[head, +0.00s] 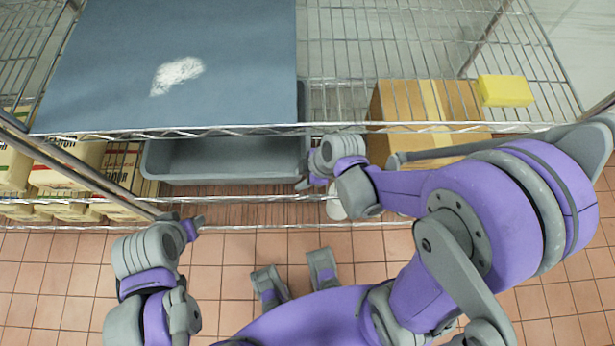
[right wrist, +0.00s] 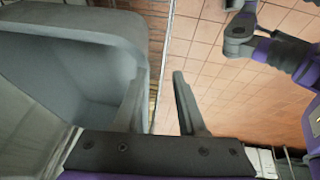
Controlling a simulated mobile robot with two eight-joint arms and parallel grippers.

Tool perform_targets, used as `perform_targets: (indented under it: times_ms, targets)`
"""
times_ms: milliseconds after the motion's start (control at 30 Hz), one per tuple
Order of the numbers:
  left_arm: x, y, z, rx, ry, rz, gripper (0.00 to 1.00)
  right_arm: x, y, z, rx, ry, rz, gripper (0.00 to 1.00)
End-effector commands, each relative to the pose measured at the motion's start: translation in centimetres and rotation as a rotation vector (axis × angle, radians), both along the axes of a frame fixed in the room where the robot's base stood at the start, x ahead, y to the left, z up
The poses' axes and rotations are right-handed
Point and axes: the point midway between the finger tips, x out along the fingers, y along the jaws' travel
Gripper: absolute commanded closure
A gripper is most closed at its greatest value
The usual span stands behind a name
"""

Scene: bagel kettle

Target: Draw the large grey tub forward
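The large grey tub (head: 225,178) sits low on the wire rack, partly hidden under a blue-grey sheet on the upper shelf. My right gripper (head: 308,172) is at the tub's right end. In the right wrist view the tub (right wrist: 85,25) fills the left side. There my right gripper (right wrist: 158,105) is open, one finger overlapping the tub's end wall and the other outside it over the floor. I cannot tell whether either finger touches the tub. My left gripper (head: 190,228) is in front of the rack, left of the tub and apart from it; its opening is unclear.
The blue-grey sheet (head: 235,60) bears a white powdery patch (head: 177,74). Flour bags (head: 70,165) stand left of the tub. A cardboard box (head: 425,105) and a yellow block (head: 504,90) are at the right. Tiled floor (head: 235,250) in front of the rack is open.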

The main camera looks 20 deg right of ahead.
Motion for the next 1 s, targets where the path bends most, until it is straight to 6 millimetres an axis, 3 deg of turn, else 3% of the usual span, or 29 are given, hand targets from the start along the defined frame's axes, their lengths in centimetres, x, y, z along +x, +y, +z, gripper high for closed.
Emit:
perform_targets:
  times_ms: [500, 700, 1000]
  targets:
    - [0.1, 0.0, 0.7, 0.0, -0.002, 0.0, 0.5, 5.8, 8.6, 0.1, 0.0, -0.001, 0.005, 0.6]
    - [0.0, 0.0, 0.0, 0.0, 0.0, 0.0, 0.5, 6.5, 9.5, -3.0, 0.0, -0.001, 0.001, 0.6]
    - [0.0, 0.0, -0.2, 0.0, 0.001, 0.0, 0.5, 6.9, 10.1, -4.6, 0.0, -0.001, 0.0, 0.6]
